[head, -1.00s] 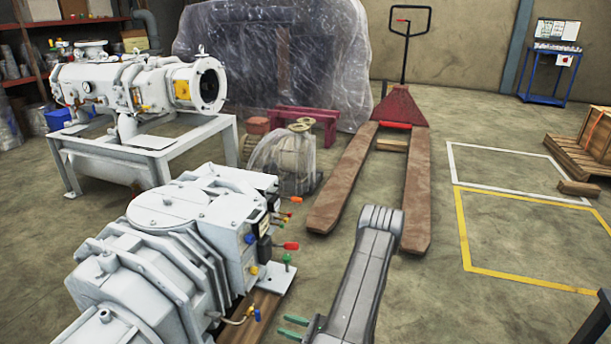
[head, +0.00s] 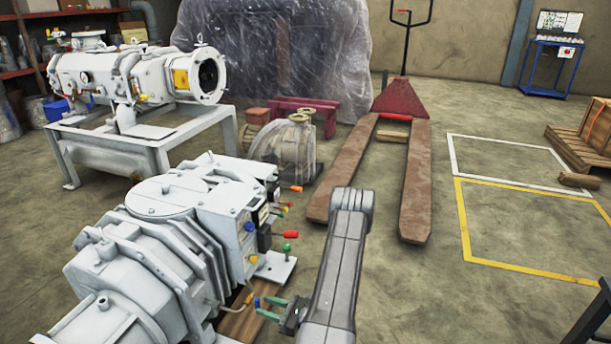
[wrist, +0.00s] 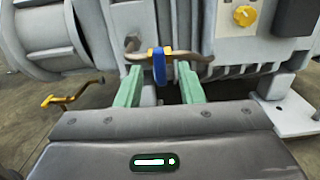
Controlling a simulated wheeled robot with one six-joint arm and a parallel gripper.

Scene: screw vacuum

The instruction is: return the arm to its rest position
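My gripper (head: 263,307) has two green fingers and shows at the bottom middle of the head view, beside the pump's small valve. In the wrist view the fingers (wrist: 159,72) stand clearly apart. A small valve with a blue handle (wrist: 159,66) shows between and just past the fingertips, with a gap on each side. My gripper holds nothing. My grey arm link (head: 340,265) reaches up and forward in the head view. The grey-white screw vacuum pump (head: 160,250) fills the lower left, close to the gripper.
Another pump on a grey stand (head: 140,140) is behind at left. A red pallet jack (head: 398,99) stands ahead. White and yellow floor markings (head: 530,270) lie at right, with mostly open floor. A wooden pallet (head: 575,150) and blue cart (head: 548,70) are farther right.

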